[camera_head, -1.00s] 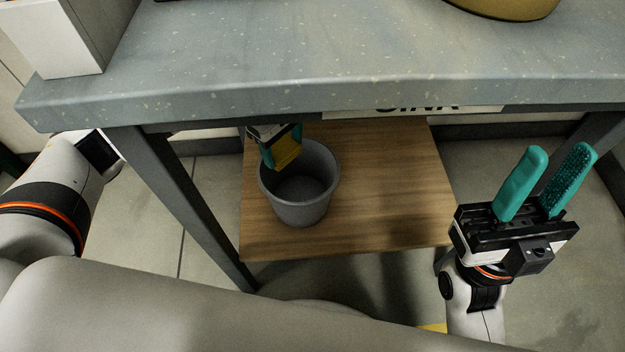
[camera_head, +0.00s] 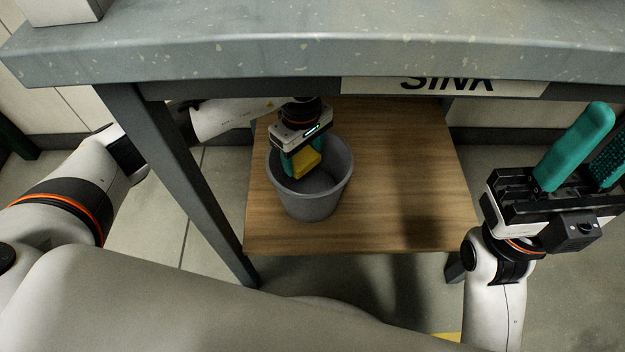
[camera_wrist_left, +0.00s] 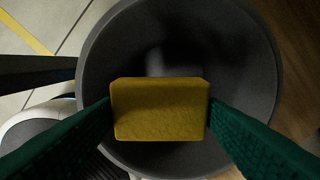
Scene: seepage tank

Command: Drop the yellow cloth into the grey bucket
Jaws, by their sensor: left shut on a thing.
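The grey bucket (camera_head: 318,203) stands upright on a wooden shelf under the counter. My left gripper (camera_head: 301,160) is shut on the yellow cloth (camera_head: 307,163), a folded block shape, and holds it over the bucket's mouth. In the left wrist view the cloth (camera_wrist_left: 160,110) sits between the two green fingers, with the bucket (camera_wrist_left: 262,75) around it and its inside dark and empty where it shows. My right gripper (camera_head: 590,160) is open and empty at the right, outside the counter; one finger is partly cut off by the frame edge.
The wooden shelf (camera_head: 400,200) has free room right of the bucket. The speckled counter (camera_head: 300,50) with a SINK label (camera_head: 445,85) overhangs it. A dark table leg (camera_head: 180,185) stands left of the shelf, close to my left arm.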

